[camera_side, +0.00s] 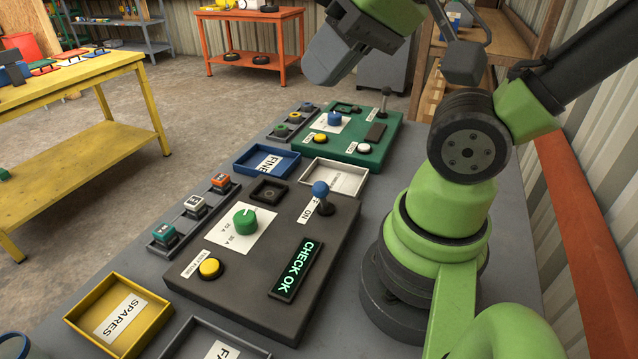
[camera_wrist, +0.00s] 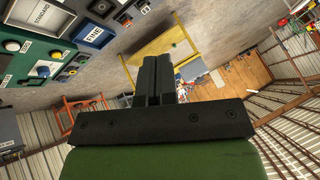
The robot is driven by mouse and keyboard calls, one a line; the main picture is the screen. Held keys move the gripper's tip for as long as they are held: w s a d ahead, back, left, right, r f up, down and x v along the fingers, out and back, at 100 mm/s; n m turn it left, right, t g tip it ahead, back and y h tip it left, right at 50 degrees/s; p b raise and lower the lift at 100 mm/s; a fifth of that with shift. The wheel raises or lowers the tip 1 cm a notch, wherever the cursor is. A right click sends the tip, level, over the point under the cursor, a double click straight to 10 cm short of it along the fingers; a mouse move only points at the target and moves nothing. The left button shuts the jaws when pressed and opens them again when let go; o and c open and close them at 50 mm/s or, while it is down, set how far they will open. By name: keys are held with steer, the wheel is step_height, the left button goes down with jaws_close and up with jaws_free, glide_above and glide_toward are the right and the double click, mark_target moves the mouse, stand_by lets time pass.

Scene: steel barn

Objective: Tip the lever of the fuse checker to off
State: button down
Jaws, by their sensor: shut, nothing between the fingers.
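The fuse checker (camera_side: 235,275) is a dark grey box in the side view. It carries a green knob (camera_side: 245,221), a yellow button (camera_side: 209,268) and a lit display (camera_side: 296,269) reading CHECK OK. Its lever (camera_side: 320,189) has a blue ball on a dark stem at the far right corner, beside a partly hidden label showing "F" and "ON". I cannot tell for sure which way the lever leans. My gripper (camera_wrist: 153,75) is shut and empty in the wrist view. In the side view it is high above the far end of the bench, well away from the lever.
A green panel (camera_side: 391,140) with its own black-knobbed lever (camera_side: 385,98) stands beyond the checker. A blue tray (camera_side: 250,170) and a white tray (camera_side: 348,165) lie between them. A yellow tray (camera_side: 75,315) is at near left. Fuse blocks (camera_side: 194,205) line the checker's left side.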

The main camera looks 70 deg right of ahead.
steer(key=w+f+m+g+h, duration=0.2)
steer(key=w+f+g, duration=0.3)
steer(key=w+g, duration=0.15)
steer(key=m+g+h, duration=0.2)
steer(key=g+h, duration=0.1)
steer(key=h, duration=0.1)
glide_toward(322, 197)
steer(key=w+f, duration=0.1)
steer(key=f, duration=0.1)
steer(key=w+a+f, duration=0.1)
steer(key=f, duration=0.2)
steer(key=w+f, duration=0.1)
steer(key=f, duration=0.2)
steer(key=shift+a, duration=0.35)
steer(key=shift+s+d+r, duration=0.1)
steer(key=shift+s+d, duration=0.25)
steer(key=shift+d, duration=0.15)
steer(key=shift+s+d+r, duration=0.1)
steer(key=shift+s+d, duration=0.25)
steer(key=shift+d, duration=0.2)
steer(key=shift+s+d, duration=0.4)
steer(key=shift+d, duration=0.2)
